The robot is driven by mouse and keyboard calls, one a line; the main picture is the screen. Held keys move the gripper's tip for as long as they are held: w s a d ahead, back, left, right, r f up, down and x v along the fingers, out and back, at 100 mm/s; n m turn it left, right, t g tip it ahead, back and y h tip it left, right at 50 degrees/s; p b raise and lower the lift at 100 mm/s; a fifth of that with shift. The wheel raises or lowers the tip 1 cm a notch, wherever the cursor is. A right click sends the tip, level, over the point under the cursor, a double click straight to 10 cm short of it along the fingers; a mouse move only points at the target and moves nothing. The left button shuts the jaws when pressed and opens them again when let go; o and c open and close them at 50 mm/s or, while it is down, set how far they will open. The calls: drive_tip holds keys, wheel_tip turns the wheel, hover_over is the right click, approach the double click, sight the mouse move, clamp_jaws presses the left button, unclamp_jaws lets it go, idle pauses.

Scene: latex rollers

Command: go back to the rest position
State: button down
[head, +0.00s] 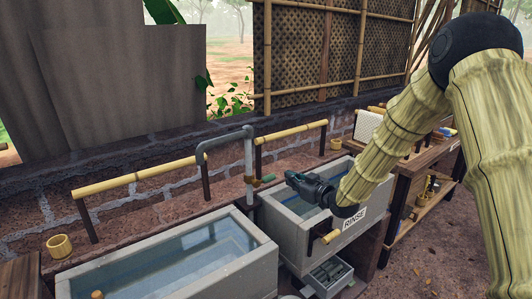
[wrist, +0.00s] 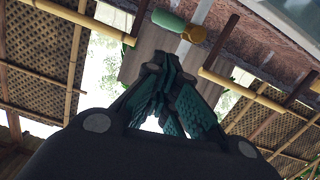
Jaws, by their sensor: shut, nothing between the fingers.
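My gripper (head: 292,179) is dark, with its fingers pointing left in the head view, over the rinse basin (head: 290,233). Its fingertips are close to the tap's green handle (head: 265,180) in the picture; I cannot tell the gap between them. In the wrist view the teal-padded fingers (wrist: 163,65) come together at their tips with nothing between them. My bamboo-patterned arm reaches in from the right and hides part of the basin.
A second water-filled basin (head: 190,262) stands at the left. A grey pipe tap (head: 249,160) rises between the basins. Bamboo rails (head: 140,178) run along the stone ledge. A wooden workbench (head: 405,170) with tools stands at the right. Open ground lies at the lower right.

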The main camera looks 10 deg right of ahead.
drive_tip(key=s+f+m+g+h, duration=0.2)
drive_tip(key=s+f+g, duration=0.1)
drive_tip(key=s+f, duration=1)
drive_tip(key=s+f+m+g+h, duration=0.3)
drive_tip(key=s+f, duration=0.6)
drive_tip(key=f, duration=0.8)
drive_tip(key=s+d+f+m+g+h, duration=0.1)
drive_tip(key=s+f, duration=0.3)
drive_tip(key=s, duration=0.8)
drive_tip(key=s+d+f+m+g+h+p, duration=0.1)
drive_tip(key=s+d+f+g, duration=0.1)
drive_tip(key=s, duration=1.1)
drive_tip(key=s+d+f+g+h, duration=0.1)
drive_tip(key=s+f+g, duration=0.4)
drive_tip(key=s, duration=0.7)
drive_tip(key=shift+s+d+f+m, duration=0.15)
drive_tip(key=shift+d+f+m, duration=0.2)
drive_tip(key=shift+d, duration=0.2)
